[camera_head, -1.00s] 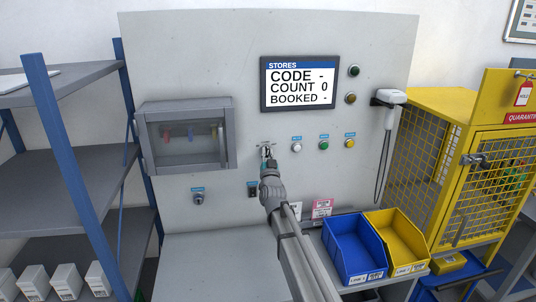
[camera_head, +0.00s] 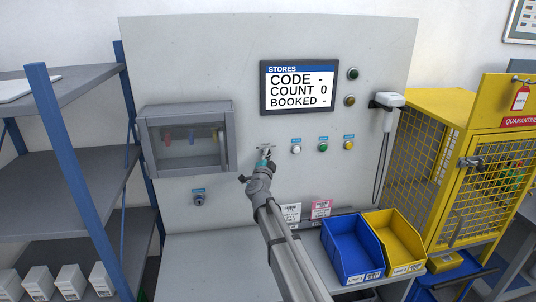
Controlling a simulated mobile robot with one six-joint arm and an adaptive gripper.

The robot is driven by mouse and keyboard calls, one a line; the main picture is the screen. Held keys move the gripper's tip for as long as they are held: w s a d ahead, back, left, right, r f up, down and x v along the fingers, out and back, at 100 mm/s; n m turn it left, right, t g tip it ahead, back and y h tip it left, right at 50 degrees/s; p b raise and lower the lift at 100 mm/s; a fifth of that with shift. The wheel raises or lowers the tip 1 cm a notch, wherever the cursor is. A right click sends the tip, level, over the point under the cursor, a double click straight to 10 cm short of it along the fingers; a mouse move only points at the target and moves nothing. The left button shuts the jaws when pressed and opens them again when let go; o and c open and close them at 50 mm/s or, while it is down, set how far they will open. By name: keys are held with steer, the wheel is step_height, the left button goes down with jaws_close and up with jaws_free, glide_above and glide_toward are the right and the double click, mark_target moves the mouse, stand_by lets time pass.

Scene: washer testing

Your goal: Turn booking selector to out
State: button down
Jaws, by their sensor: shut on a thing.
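My gripper (camera_head: 265,156) is at the grey panel (camera_head: 225,60), below the screen and left of the row of buttons. It is shut on the small booking selector, which the fingers mostly hide. Its exact pointing direction cannot be made out. A small label strip shows just above the fingers. The STORES screen (camera_head: 298,87) reads CODE -, COUNT 0, BOOKED -.
White (camera_head: 296,149), green (camera_head: 323,147) and yellow (camera_head: 348,145) buttons sit right of my gripper. A key cabinet (camera_head: 187,138) juts out at left, above a key switch (camera_head: 199,199). A scanner (camera_head: 388,101) hangs at right. Blue (camera_head: 352,248) and yellow (camera_head: 395,240) bins stand below.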

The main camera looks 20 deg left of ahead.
steer(key=shift+w+m, duration=0.1)
steer(key=shift+m, duration=0.5)
steer(key=c, duration=0.7)
jaws_free()
steer(key=shift+o, duration=0.2)
steer(key=shift+d, duration=0.1)
